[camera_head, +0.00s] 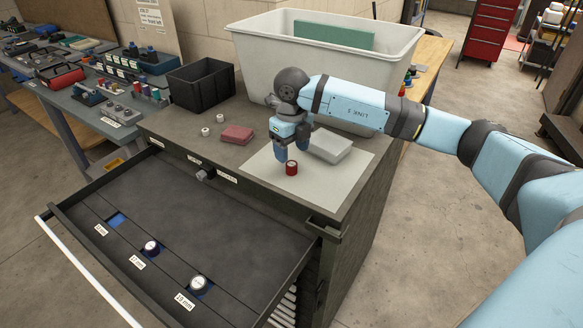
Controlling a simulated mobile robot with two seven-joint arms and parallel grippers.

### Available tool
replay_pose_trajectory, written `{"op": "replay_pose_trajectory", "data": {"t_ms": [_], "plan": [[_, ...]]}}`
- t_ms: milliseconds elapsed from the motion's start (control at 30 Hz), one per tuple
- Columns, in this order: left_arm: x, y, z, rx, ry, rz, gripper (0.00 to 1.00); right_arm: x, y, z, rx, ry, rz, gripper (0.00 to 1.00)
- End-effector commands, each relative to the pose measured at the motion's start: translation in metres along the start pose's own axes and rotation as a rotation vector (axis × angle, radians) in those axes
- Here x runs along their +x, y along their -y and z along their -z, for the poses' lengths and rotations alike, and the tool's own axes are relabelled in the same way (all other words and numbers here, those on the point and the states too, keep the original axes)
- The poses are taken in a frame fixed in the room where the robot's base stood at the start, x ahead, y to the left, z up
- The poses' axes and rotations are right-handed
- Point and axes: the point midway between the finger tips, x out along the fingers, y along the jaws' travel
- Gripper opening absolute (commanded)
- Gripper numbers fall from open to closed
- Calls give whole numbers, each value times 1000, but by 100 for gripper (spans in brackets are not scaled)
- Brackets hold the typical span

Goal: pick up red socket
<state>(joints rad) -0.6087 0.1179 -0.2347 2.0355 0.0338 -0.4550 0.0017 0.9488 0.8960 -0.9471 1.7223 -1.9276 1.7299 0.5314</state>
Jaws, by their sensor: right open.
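The red socket (291,168) is a small red cylinder standing upright on the pale mat (330,193) on top of the dark cabinet. My right gripper (293,154) points down just above and behind the red socket, with its jaws apart. The fingers look close to the socket's top; I cannot tell whether they touch it. My left gripper does not show.
A light grey box (330,146) lies beside the gripper. A red block (237,134), two small white rings and a black bin (201,86) stand to the left. A large white tub (255,48) stands behind. The open drawer (190,222) holds two sockets in labelled slots.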

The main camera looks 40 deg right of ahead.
Motion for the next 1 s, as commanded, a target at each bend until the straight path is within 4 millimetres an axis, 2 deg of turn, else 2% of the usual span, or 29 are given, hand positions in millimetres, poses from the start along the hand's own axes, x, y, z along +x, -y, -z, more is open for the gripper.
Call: {"op": "replay_pose_trajectory", "data": {"t_ms": [300, 567, 800, 1000], "plan": [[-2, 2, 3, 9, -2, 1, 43, 44, -3, 3, 0, -3, 0, 62], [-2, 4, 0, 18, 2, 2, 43, 49, -3, 3, 0, -1, 0, 62], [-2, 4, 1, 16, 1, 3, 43, 49, -3, 3, 0, -1, 0, 9], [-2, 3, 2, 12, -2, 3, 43, 48, -3, 3, 0, -1, 0, 8]]}}
